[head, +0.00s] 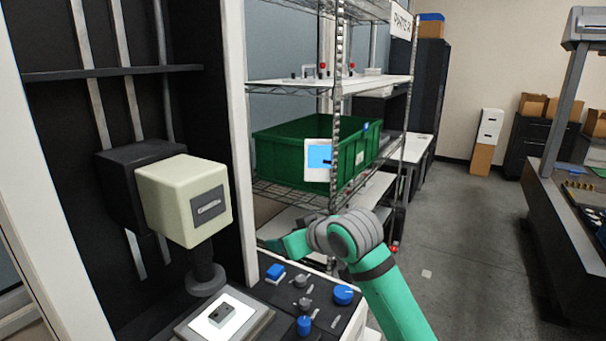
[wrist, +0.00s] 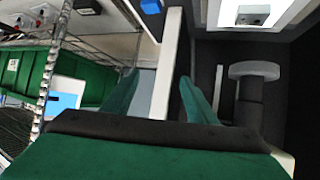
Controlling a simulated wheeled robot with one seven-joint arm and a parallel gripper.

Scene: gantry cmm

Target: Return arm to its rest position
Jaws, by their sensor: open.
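My gripper (head: 284,244) is at the end of my teal arm in the head view, in front of the wire shelf and above the back of the control panel. In the wrist view its two green fingers stand well apart, with my gripper (wrist: 160,97) open and nothing held between them. A white upright (wrist: 168,65) shows behind the gap between the fingers. In the head view the fingertips are small and partly hidden by the wrist joint.
A measuring machine with a cream head (head: 180,200) stands left, above a small grey part (head: 222,315) on a white plate. A control panel (head: 325,318) with blue knobs is close below my gripper. A green bin (head: 290,150) sits on the shelf. Open floor (head: 470,240) lies right.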

